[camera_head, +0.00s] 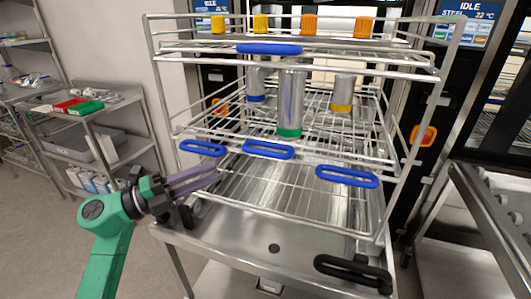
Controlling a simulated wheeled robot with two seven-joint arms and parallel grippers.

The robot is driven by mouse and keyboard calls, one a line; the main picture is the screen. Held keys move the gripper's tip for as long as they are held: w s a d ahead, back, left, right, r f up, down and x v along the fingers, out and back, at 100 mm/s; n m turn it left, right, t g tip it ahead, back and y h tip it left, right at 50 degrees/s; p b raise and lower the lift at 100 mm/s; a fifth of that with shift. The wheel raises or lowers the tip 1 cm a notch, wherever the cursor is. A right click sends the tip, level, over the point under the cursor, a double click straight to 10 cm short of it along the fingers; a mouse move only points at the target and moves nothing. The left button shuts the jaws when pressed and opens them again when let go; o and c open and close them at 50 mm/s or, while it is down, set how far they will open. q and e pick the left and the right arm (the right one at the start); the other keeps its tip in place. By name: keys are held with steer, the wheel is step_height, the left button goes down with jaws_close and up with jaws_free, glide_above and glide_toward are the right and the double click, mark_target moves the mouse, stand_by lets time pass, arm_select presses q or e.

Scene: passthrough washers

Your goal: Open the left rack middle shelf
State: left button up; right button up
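A metal wire rack (404,120) with several levels stands on a steel trolley. Its top shelf has a blue handle (270,48) at the front. Lower down, a middle blue handle (268,150) sits between a left blue handle (202,148) and a right blue handle (346,176). I cannot tell for sure which level each lower handle belongs to. My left gripper (217,172), with purple-grey fingers, points right, just below the left blue handle in the picture. I see no object between its fingers. Its opening is unclear from this angle. My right gripper is not in view.
Metal cylinders with green (290,132), blue and yellow bases stand inside the rack. Orange and yellow items (309,25) sit on top. The trolley (235,240) has a black handle (352,272). Shelving (130,148) stands left, another steel trolley (480,210) right.

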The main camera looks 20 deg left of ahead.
mark_target(266, 153)
arm_select(q)
steer(key=p+x, duration=0.4)
steer(key=x, duration=1)
steer(key=shift+s+d+r, duration=0.1)
steer(key=shift+s, duration=0.05)
steer(key=shift+w+d, duration=0.2)
steer(key=shift+d, duration=0.05)
jaws_close()
stand_by(0.4)
